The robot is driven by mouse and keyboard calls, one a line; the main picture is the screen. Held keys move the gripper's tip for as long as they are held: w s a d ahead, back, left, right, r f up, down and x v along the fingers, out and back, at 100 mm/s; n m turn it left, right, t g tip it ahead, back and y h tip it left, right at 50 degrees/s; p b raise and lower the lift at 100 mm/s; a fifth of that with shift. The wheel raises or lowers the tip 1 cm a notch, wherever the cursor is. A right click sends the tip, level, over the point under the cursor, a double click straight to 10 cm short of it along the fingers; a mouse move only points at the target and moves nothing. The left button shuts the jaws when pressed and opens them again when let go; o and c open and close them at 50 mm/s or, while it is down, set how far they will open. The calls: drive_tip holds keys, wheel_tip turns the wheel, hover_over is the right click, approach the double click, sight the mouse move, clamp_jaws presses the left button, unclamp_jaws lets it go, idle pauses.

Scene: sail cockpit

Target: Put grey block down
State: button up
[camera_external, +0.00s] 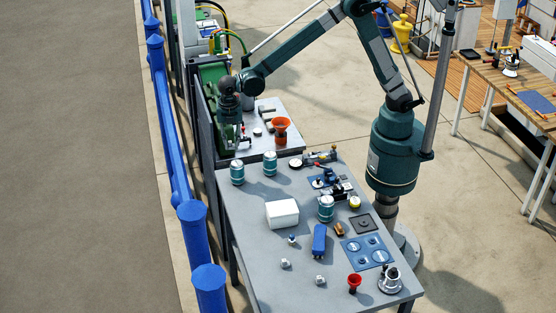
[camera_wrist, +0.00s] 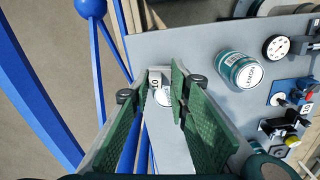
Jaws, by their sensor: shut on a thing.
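My gripper (camera_wrist: 156,84) points down with its green finger pads on both sides of a small grey block (camera_wrist: 155,77). The block has dark marks like "10" on its face and sits between the fingertips. A round white surface shows just beside it, and I cannot tell what it belongs to. The block is too small to make out there.
A teal can (camera_wrist: 240,72) with a white lid stands right of my gripper, near a dial gauge (camera_wrist: 276,47). A red funnel (camera_external: 281,128) stands on the rear table. A white box (camera_external: 282,214) occupies the front table. Blue railing (camera_external: 172,120) runs along the left.

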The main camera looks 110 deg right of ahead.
drive_tip(key=s+d+m, duration=0.2)
drive_tip(key=d, duration=1.1)
drive_tip(key=m+b, duration=0.4)
drive_tip(key=m, duration=0.1)
hover_over(253, 124)
wheel_tip(253, 124, down, 11)
drive_tip(key=shift+w+d+f, duration=0.1)
drive_tip(key=shift+d+f, duration=0.05)
drive_tip(key=shift+f, duration=0.25)
drive_tip(key=shift+f, duration=0.1)
drive_tip(key=shift+f+b, duration=0.5)
drive_tip(key=shift+f, duration=2.5)
drive_tip(key=shift+f+b, duration=0.35)
drive_tip(key=shift+f, duration=1.55)
